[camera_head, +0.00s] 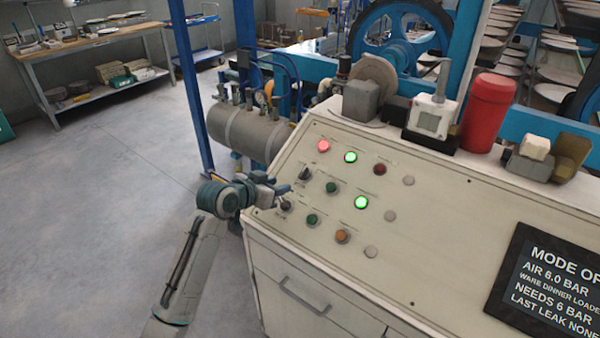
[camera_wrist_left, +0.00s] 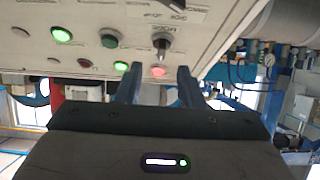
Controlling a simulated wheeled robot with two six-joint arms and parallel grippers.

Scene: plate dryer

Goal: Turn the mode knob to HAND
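A pale sloped control panel (camera_head: 330,262) carries rows of lamps and knobs. A dark knob with a pale pointer (camera_head: 304,173) stands at the left of its middle row. In the left wrist view this knob (camera_wrist_left: 162,46) appears upside down, beside a label that looks like MODE. Its setting is too small to read. My left gripper (camera_head: 281,190) is at the panel's left edge, close to this knob. In the wrist view its two fingers are apart, with the knob beyond the gap and nothing visibly held. My right gripper is not in view.
A second dark knob (camera_head: 286,205) sits just below my left gripper. A lit red lamp (camera_head: 323,145) and lit green lamps (camera_head: 350,156) are close by. A grey tank with valves (camera_head: 245,130) stands behind the panel. A dark display (camera_head: 550,285) lies at the right.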

